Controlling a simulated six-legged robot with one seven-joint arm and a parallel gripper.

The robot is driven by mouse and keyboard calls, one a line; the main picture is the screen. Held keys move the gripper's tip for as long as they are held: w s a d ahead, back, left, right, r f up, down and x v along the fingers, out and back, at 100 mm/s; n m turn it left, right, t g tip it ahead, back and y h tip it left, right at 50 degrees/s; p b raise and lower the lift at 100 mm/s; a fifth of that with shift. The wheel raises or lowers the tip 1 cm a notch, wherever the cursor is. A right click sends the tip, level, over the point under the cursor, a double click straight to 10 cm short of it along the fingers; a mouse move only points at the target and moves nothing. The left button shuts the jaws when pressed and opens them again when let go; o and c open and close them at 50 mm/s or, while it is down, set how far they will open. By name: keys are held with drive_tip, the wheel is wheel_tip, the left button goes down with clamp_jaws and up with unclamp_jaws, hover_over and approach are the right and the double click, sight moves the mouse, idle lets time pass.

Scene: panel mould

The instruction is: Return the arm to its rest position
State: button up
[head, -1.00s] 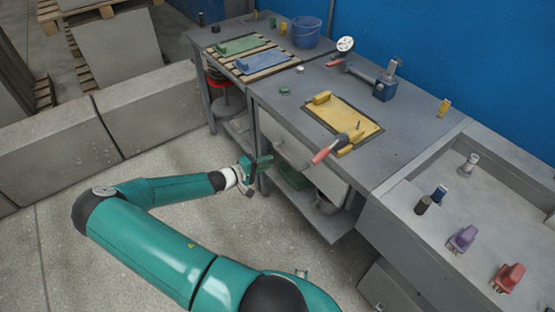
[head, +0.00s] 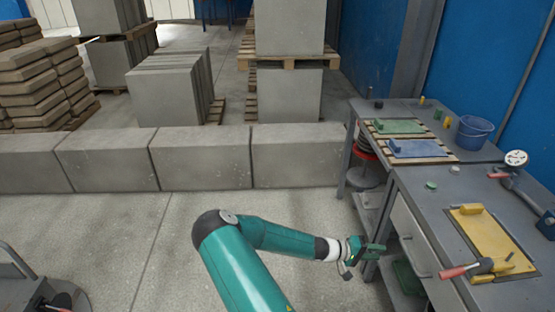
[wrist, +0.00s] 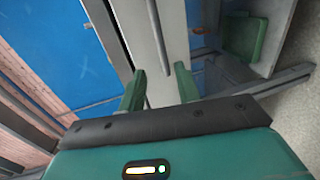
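My gripper (head: 374,250) is at the end of my green arm, just left of the grey workbench's legs and below its top. In the wrist view, the two green fingers of my gripper (wrist: 160,88) stand apart with nothing between them. Past the fingers show grey bench parts, a blue wall and a green object (wrist: 243,38). My arm is bent, with its elbow low in the middle of the head view.
The workbench (head: 412,195) on the right holds a yellow panel (head: 490,240), a blue panel (head: 418,148), a green panel (head: 398,127) and a blue bucket (head: 474,133). A concrete block row (head: 200,158) crosses behind my arm.

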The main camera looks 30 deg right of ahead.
drive_tip(key=w+a+r+t+y, duration=0.3)
drive_tip(key=w+a+r+y, duration=0.35)
drive_tip(key=a, duration=0.65)
drive_tip(key=w+a+r+t+y, duration=0.3)
drive_tip(key=a+r, duration=0.6)
drive_tip(key=a, duration=0.4)
drive_tip(key=s+a+r+n+t+y, duration=0.2)
drive_tip(key=s+a+r, duration=0.3)
drive_tip(key=a+r, duration=0.5)
drive_tip(key=s+a+r+n+t+y, duration=0.2)
drive_tip(key=s+a+r+n+t, duration=0.2)
drive_tip(key=a+r, duration=0.6)
drive_tip(key=shift+s+a+r+t, duration=0.3)
drive_tip(key=shift+s+a+t, duration=0.05)
drive_tip(key=shift+t, duration=0.45)
drive_tip(key=shift+d, duration=0.2)
